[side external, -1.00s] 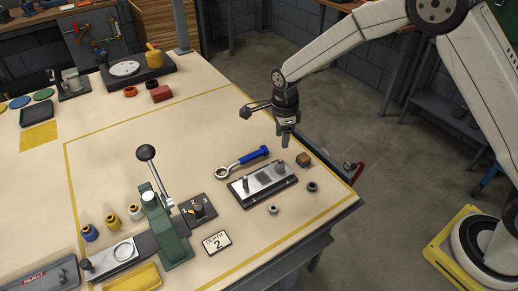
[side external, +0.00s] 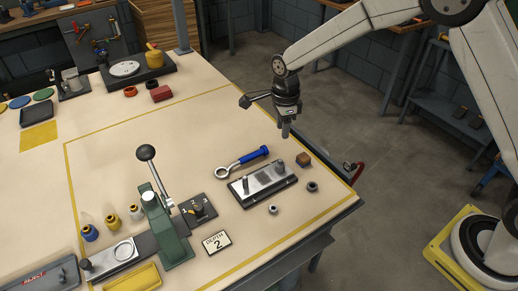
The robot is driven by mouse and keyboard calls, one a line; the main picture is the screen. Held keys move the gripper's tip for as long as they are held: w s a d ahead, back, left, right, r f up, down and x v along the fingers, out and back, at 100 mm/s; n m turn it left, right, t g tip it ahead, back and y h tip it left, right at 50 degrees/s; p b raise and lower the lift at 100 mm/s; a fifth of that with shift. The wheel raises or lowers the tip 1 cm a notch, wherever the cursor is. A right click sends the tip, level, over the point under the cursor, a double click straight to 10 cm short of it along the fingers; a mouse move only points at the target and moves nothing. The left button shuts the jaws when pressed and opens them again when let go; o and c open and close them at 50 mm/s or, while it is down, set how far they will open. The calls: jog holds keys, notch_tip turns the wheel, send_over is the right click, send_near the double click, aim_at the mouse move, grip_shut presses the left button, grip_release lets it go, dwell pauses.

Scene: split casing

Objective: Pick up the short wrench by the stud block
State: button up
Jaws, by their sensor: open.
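The short wrench (side external: 242,161) has a blue handle and a silver ring end. It lies on the table just behind the stud block, with its ring end to the left. The stud block (side external: 263,185) is a dark base with a silver top plate and upright studs. My gripper (side external: 285,131) hangs above the table, up and to the right of the wrench's blue handle, pointing down and apart from it. The jaws are small in this view, and nothing shows between them.
A green lever press (side external: 173,225) stands to the left. The table behind the wrench is clear.

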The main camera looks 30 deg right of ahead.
jog(key=shift+f, duration=0.1)
jog(key=n+t, duration=0.2)
jog(key=n, duration=0.2)
send_over(252, 155)
jog(key=shift+s+f, duration=0.2)
jog(key=shift+f, duration=2.65)
jog(key=shift+s+f, duration=0.15)
jog(key=shift+f, duration=2.7)
jog(key=shift+f, duration=0.15)
jog(key=shift+w+f, duration=0.2)
jog(key=shift+f, duration=1.05)
jog(key=shift+w+f, duration=0.2)
jog(key=shift+f, duration=1)
grip_shut()
